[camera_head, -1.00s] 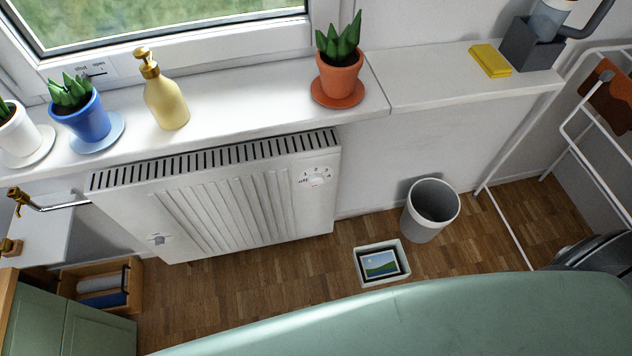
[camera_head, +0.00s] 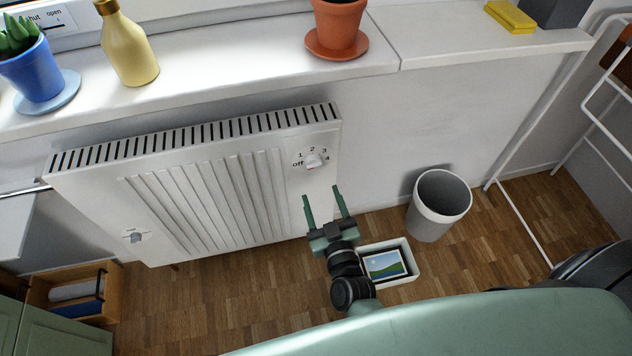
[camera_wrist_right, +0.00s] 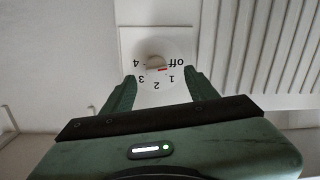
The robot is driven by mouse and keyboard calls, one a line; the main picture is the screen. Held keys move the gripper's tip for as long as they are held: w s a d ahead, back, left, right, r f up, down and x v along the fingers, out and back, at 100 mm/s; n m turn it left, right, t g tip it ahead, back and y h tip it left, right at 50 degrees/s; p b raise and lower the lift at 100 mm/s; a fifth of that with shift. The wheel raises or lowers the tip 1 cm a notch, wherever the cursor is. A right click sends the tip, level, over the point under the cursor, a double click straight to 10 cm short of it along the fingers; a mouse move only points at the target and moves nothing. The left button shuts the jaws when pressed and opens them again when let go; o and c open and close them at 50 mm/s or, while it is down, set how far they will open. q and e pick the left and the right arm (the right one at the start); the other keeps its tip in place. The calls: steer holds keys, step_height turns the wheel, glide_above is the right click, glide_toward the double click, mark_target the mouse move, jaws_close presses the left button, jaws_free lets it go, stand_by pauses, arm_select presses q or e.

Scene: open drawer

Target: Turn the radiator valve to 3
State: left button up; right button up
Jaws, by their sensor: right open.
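The white radiator (camera_head: 205,185) hangs under the window sill. Its valve knob (camera_head: 314,161) sits at the upper right of its front, on a dial marked off, 1, 2, 3, 4. In the right wrist view the knob (camera_wrist_right: 155,62) and dial appear upside down. A small red mark shows on the knob; I cannot tell which number it points at. My right gripper (camera_head: 322,190) is open and empty, just below the knob in the head view, its fingers pointing toward the radiator and apart from the knob. My left gripper is not in view.
A second small knob (camera_head: 136,237) is at the radiator's lower left. The sill (camera_head: 230,65) above holds a yellow bottle (camera_head: 128,45) and potted plants. A grey bin (camera_head: 438,205) and a white tray with a picture (camera_head: 400,250) stand on the floor near my right arm.

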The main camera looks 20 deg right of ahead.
mark_target(315, 167)
steer(key=shift+h, duration=0.3)
steer(key=w, duration=0.2)
steer(key=w+r, duration=0.1)
steer(key=w, duration=0.1)
steer(key=w+d, duration=0.1)
steer(key=w, duration=0.1)
steer(key=shift+w+r+b, duration=0.15)
steer(key=shift+w+b, duration=0.15)
steer(key=shift+b, duration=0.05)
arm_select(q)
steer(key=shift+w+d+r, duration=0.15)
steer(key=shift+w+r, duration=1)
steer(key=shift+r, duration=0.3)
arm_select(e)
steer(key=shift+w, duration=0.7)
jaws_close()
